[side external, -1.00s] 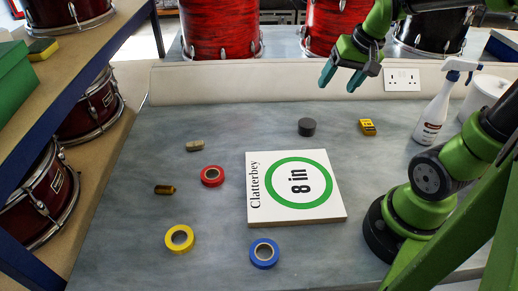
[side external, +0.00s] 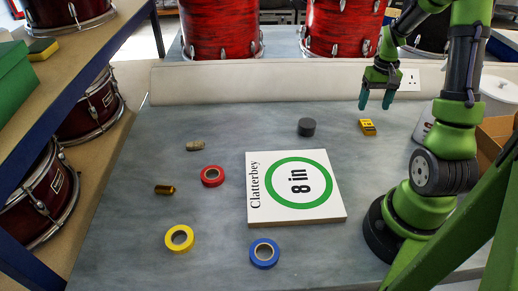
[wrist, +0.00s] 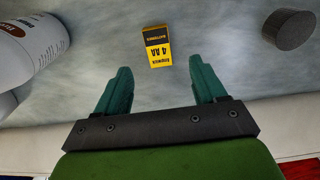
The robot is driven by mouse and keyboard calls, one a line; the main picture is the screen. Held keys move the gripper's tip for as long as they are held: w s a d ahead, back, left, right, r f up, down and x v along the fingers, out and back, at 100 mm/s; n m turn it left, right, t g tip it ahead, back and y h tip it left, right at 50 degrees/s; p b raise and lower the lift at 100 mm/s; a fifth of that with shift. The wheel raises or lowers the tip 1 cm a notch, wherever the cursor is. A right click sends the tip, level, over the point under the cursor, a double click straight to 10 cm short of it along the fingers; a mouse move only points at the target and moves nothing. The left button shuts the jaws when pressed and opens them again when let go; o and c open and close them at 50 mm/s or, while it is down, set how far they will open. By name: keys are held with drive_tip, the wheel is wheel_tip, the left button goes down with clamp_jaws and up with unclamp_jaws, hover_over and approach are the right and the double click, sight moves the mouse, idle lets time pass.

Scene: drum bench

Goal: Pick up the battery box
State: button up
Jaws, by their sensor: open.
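The battery box (side external: 367,127) is a small yellow and black carton lying on the grey bench towards the back right. In the wrist view the battery box (wrist: 157,47) shows "4 AA" lettering and sits ahead of the fingertips, between their lines. My gripper (side external: 376,105) is open and empty, pointing down above the bench close to the box. Its teal fingers (wrist: 162,80) are spread apart in the wrist view and do not touch the box.
A dark grey cylinder (side external: 307,127) stands left of the box; it also shows in the wrist view (wrist: 288,29). A white bottle (wrist: 25,45) is on the box's other side. The white "8 in" box (side external: 295,187) and tape rolls (side external: 264,253) lie nearer the front.

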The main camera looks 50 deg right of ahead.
sight(368, 125)
drive_tip(key=f, duration=0.7)
drive_tip(key=shift+d+f, duration=0.2)
drive_tip(key=shift+f, duration=0.2)
drive_tip(key=c, duration=1.2)
drive_tip(key=shift+r, duration=0.1)
